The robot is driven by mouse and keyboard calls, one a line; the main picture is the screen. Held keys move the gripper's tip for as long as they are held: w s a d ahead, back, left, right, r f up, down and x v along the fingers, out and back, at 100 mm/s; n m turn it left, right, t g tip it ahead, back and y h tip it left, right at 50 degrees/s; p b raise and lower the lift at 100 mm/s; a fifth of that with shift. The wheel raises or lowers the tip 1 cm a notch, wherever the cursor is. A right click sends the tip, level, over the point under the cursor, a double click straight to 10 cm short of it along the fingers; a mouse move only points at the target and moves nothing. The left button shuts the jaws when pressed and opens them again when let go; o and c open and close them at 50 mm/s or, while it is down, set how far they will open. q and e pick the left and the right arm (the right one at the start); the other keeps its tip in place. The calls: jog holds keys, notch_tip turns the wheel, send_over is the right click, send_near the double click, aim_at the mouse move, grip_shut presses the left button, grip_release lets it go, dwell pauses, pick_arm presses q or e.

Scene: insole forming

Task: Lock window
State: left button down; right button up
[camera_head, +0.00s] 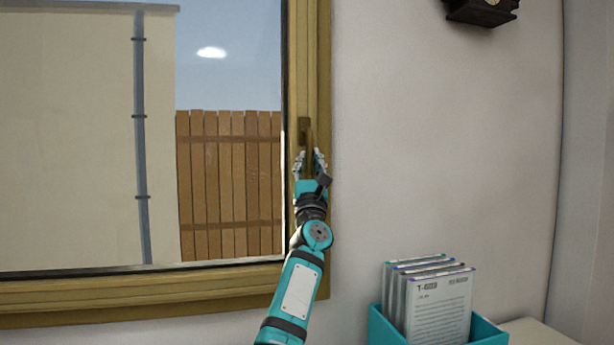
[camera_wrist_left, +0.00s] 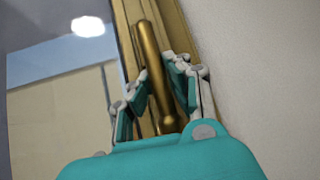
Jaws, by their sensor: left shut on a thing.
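The window (camera_head: 308,60) has a wooden frame and its sash looks closed in the head view. A bronze handle (camera_head: 304,130) sits on the right side of the frame; its lever points down. In the left wrist view the handle (camera_wrist_left: 153,70) runs down between the fingers. My left gripper (camera_head: 309,160) is shut on the handle's lever, with one finger on each side. The lever's lower end is partly hidden by the gripper in the head view. My right gripper is not in view.
A teal holder (camera_head: 385,330) with several upright documents (camera_head: 437,300) stands at the lower right on a pale surface (camera_head: 540,333). A dark object (camera_head: 482,12) hangs on the wall at the top right. The wall between them is bare.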

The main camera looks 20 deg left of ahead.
pick_arm(q)
jog(key=shift+n+y+b, duration=0.35)
jog(key=shift+n+y, duration=0.55)
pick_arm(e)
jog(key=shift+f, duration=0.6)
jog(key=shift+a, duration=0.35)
pick_arm(q)
jog(key=c, duration=1.2)
grip_release()
jog(key=shift+s+r, duration=0.1)
jog(key=shift+c, duration=0.2)
jog(key=shift+d+f, duration=0.15)
jog(key=shift+f, duration=0.1)
jog(key=v, duration=1.1)
jog(key=shift+s, duration=0.4)
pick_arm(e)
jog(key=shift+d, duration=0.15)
